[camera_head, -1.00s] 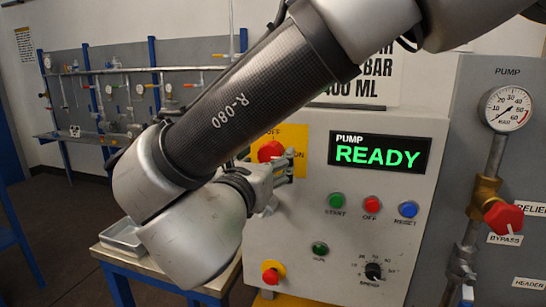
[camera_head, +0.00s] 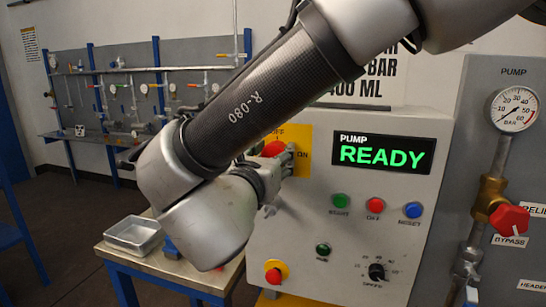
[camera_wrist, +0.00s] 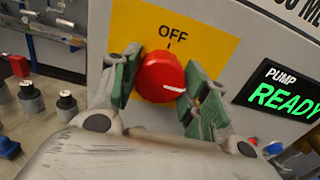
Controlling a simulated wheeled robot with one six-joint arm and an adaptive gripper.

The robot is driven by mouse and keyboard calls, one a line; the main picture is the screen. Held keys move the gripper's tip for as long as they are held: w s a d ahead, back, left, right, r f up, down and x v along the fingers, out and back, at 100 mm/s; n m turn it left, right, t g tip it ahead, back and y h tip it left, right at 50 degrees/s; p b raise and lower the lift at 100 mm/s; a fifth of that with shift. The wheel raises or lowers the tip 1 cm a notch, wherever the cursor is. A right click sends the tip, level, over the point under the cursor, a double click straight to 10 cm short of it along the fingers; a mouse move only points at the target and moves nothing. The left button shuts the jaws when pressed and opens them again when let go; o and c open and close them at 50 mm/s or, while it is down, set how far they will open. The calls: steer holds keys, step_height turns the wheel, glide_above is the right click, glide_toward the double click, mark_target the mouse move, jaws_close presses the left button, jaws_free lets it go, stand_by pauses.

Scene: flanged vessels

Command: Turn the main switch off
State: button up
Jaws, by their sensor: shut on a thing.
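The main switch is a red round knob (camera_wrist: 160,77) on a yellow plate (camera_wrist: 215,40) marked OFF at the top. In the head view the knob (camera_head: 272,148) is partly hidden by my gripper, and ON shows at the right of the plate (camera_head: 304,135). The knob's white mark points right, well away from OFF. My gripper (camera_wrist: 158,85) has its green-padded fingers on either side of the knob and is shut on it. In the head view my gripper (camera_head: 277,163) reaches the panel from the left.
The pump panel (camera_head: 340,240) has a lit READY display (camera_head: 381,154), with green, red and blue buttons below. A red-on-yellow button (camera_head: 274,274) and a black dial (camera_head: 377,271) sit lower. A metal tray (camera_head: 135,235) stands on the table at left. A red bypass valve (camera_head: 509,219) is at right.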

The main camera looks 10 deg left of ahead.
steer(key=shift+n, duration=0.3)
steer(key=n, duration=1.7)
steer(key=shift+n, duration=0.3)
steer(key=o, duration=1)
steer(key=shift+s, duration=0.1)
